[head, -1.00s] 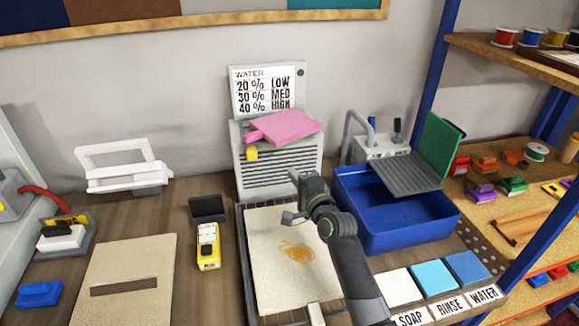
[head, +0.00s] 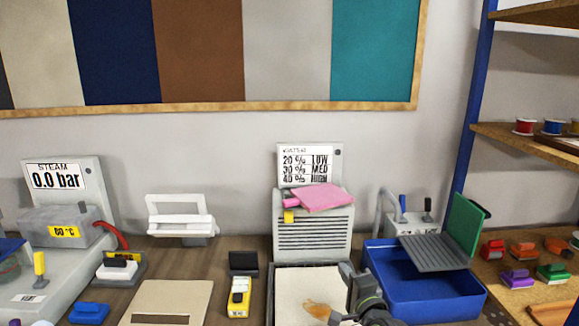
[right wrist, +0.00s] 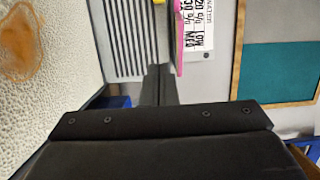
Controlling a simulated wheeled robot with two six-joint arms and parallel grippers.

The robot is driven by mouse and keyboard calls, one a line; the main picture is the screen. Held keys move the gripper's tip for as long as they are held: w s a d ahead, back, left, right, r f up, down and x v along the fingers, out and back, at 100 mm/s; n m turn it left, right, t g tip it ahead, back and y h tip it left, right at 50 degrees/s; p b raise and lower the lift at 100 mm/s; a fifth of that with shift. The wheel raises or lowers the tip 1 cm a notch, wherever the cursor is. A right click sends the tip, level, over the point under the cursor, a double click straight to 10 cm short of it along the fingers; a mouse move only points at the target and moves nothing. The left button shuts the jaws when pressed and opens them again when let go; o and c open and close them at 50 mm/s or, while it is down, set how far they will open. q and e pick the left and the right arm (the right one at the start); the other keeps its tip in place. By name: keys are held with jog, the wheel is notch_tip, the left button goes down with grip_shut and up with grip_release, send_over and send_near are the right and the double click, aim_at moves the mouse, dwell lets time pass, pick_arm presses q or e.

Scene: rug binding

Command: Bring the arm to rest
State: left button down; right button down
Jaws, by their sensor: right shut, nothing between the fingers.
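My right arm comes in at the bottom edge of the head view, with the right gripper (head: 338,318) low over the right side of the pale rug sample (head: 290,285). The sample has an orange-brown stain (head: 318,308), which also shows at the left of the right wrist view (right wrist: 20,42). In that wrist view the right gripper's fingers (right wrist: 157,85) are together with nothing between them. The lower part of the right arm is cut off by the picture edge. My left gripper is in neither view.
A blue basin (head: 425,290) with a grey ribbed board (head: 432,252) stands right of the sample. Behind the sample is a grey vented unit (head: 313,235) with a pink cloth (head: 318,197) on top. A yellow meter (head: 239,297) lies to the left. A steam unit (head: 75,190) stands far left.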

jog(key=s+d+f+n+g, duration=0.1)
jog(key=s+f, duration=0.1)
jog(key=s+d+f+n+g, duration=0.1)
jog(key=s+f, duration=0.1)
jog(key=s+d+f+n+h, duration=0.1)
jog(key=s+f, duration=0.2)
jog(key=shift+s+d+n+g, duration=0.1)
jog(key=shift+d+n+g, duration=0.2)
jog(key=shift+g, duration=0.1)
jog(key=s+d+f+n+g+h, duration=0.1)
jog(key=s+d+f+n+g, duration=0.25)
jog(key=s, duration=0.45)
jog(key=s+d+f+n+g+h, duration=0.1)
jog(key=s+d+f+n+g, duration=0.15)
jog(key=s+f, duration=0.45)
jog(key=s+d+r+n+g+h, duration=0.15)
jog(key=s+d, duration=0.25)
jog(key=s, duration=0.8)
jog(key=s+d+n+g+h, duration=0.2)
jog(key=s+d+n+g, duration=0.1)
jog(key=s, duration=0.9)
notch_tip(320, 180, down, 26)
jog(key=d+g, duration=0.2)
jog(key=s+a+f+b, duration=0.1)
jog(key=s+f, duration=1.4)
jog(key=f, duration=0.1)
jog(key=shift+a+f+g, duration=0.2)
jog(key=shift+a+g, duration=0.1)
jog(key=shift+g, duration=0.15)
